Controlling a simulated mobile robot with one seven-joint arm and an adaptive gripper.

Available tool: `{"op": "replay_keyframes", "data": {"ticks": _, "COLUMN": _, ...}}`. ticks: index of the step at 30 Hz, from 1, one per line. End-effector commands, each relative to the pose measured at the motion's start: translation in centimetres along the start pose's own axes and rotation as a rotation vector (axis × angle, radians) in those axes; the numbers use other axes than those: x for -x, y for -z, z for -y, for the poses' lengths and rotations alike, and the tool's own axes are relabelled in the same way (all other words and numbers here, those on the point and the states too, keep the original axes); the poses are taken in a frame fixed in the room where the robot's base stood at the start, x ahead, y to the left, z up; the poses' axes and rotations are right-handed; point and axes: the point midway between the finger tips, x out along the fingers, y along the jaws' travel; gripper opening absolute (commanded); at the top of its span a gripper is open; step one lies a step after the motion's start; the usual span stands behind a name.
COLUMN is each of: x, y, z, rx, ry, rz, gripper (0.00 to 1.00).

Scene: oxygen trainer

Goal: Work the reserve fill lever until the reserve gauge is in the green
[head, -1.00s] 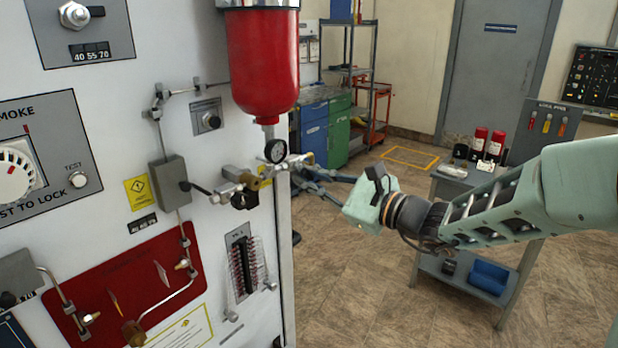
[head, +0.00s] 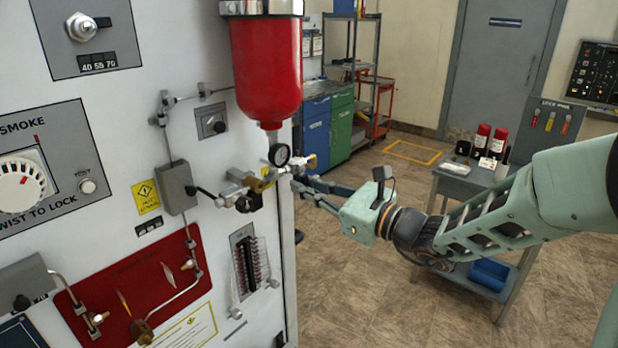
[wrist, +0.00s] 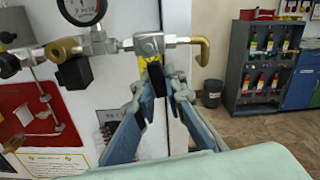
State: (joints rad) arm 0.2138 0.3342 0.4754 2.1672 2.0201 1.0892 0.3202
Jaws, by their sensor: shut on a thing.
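The fill lever (wrist: 156,92) is a black handle with a yellow collar, hanging below a silver valve block (wrist: 149,44) in the wrist view. My gripper (wrist: 163,94) is shut on the lever, its blue-grey fingers on either side. In the head view my gripper (head: 298,181) reaches the panel's right edge, just below the pipe fittings; the lever is mostly hidden there. A round gauge (head: 278,155) with a black rim sits under the red cylinder (head: 265,70). The gauge (wrist: 80,8) is cut off at the wrist view's top; no green zone or needle position can be read.
A brass spout (wrist: 203,46) curves down right of the valve block, close above my fingers. A black knob (head: 248,202) and fittings stick out left of them. A grey cart (head: 470,178) stands under my arm. The floor between panel and cart is clear.

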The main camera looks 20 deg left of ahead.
Motion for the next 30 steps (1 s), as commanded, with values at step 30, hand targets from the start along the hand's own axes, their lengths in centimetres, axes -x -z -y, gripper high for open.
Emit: {"op": "replay_keyframes", "data": {"ticks": 30, "x": 0.0, "y": -0.08, "z": -0.9, "rx": -0.211, "ry": 0.0, "rz": 0.0, "gripper": 0.19}}
